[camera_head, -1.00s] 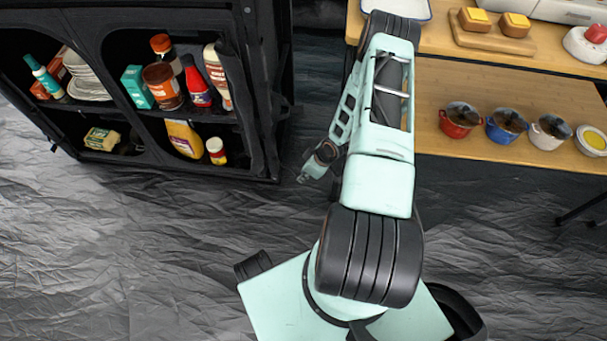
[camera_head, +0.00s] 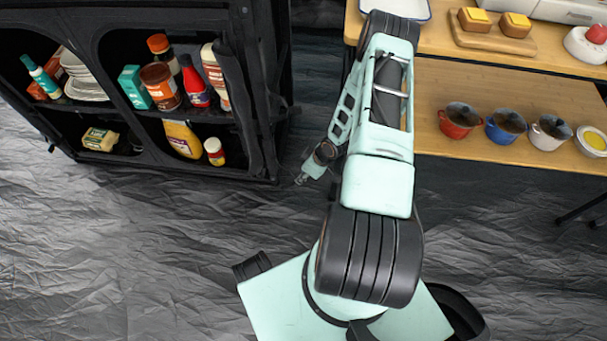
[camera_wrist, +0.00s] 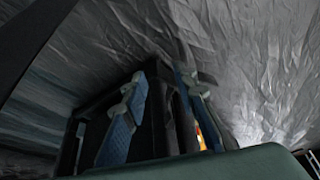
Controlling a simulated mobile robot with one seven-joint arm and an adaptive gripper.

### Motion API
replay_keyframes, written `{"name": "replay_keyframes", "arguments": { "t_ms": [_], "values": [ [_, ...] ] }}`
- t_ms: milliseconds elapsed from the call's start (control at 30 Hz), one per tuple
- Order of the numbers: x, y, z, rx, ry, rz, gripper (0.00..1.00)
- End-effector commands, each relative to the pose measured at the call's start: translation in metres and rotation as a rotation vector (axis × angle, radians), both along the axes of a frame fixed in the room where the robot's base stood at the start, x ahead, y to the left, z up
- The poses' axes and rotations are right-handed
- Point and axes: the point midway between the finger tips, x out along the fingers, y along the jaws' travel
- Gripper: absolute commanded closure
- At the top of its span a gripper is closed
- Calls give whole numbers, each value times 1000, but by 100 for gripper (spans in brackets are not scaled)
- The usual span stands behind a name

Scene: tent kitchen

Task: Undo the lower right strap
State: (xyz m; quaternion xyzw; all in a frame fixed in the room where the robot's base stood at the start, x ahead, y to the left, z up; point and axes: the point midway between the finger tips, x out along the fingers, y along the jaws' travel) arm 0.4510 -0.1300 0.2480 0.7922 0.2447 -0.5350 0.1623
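The black fabric cabinet (camera_head: 130,168) stands at the left in the head view, its front open. A dark rolled flap hangs along its right opening. A short black strap-like piece (camera_head: 287,108) juts from its right side. I cannot make out the lower right strap for certain, black on black. My gripper (camera_head: 301,181) points down, just right of the cabinet's lower right corner. In the wrist view my gripper (camera_wrist: 160,82) has its two blue-padded fingers apart, with dark cabinet posts (camera_wrist: 170,115) showing between and behind them. I cannot tell whether they touch anything.
Bottles, jars and plates (camera_head: 86,85) fill the cabinet shelves. A wooden table (camera_head: 560,100) at the right holds several small pots (camera_head: 507,124), a cutting board (camera_head: 492,38) and other items. The crumpled grey floor (camera_head: 120,250) in front is clear.

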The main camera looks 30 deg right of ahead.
Motion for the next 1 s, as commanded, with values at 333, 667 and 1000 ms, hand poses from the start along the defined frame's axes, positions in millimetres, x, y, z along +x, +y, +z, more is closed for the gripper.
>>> {"name": "replay_keyframes", "arguments": {
  "t_ms": [333, 667, 1000],
  "values": [
    [-1, -8, 38, 1, -21, -1, 78],
    [-26, -21, 90, 0, -7, -3, 78],
    [-37, -26, 112, 0, -1, 0, 78]
  ]
}}
